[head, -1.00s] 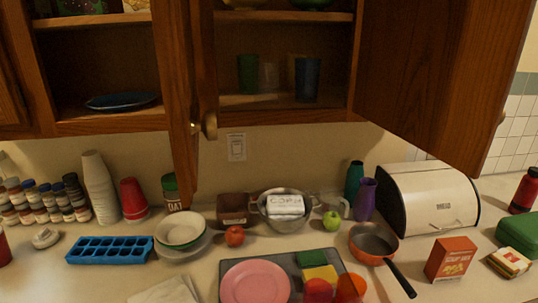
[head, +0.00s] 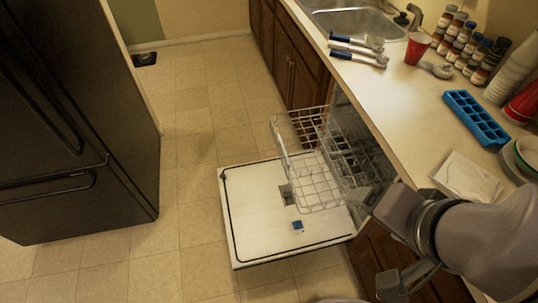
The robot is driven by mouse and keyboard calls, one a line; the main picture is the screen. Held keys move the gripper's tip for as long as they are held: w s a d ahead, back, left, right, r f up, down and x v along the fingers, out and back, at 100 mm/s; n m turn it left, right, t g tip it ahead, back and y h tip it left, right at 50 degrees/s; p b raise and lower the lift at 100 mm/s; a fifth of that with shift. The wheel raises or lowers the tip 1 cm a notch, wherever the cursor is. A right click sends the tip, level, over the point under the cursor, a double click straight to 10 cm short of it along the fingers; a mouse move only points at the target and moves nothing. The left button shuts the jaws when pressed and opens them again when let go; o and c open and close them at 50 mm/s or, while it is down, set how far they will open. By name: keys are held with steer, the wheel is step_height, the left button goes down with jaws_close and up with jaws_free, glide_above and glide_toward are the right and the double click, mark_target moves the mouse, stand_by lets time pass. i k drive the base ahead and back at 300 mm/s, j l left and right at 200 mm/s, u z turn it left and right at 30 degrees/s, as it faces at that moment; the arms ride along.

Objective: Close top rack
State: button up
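The dishwasher stands open under the counter, with its white door (head: 260,215) folded down flat over the floor. The top rack (head: 305,165), a pale wire basket, is pulled out from the dishwasher and hangs above the door. It looks empty. My arm reaches in from the right, beside the counter edge. My gripper (head: 392,287) appears near the lower right, to the right of the door and apart from the rack. Its fingers are not clear enough to show whether they are open.
A black fridge (head: 70,130) stands at left, with clear tiled floor (head: 195,150) between it and the door. The counter (head: 400,100) holds a red cup (head: 416,48), blue-handled utensils (head: 357,48), spice jars, a blue ice tray (head: 475,117) and a white cloth (head: 467,178).

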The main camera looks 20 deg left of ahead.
mark_target(333, 154)
steer(key=u, duration=0.15)
steer(key=i+j+z, duration=0.15)
steer(key=j+z, duration=0.25)
steer(key=j, duration=0.2)
steer(key=i+j+z, duration=0.1)
steer(key=j+z, duration=0.25)
steer(key=j, duration=0.25)
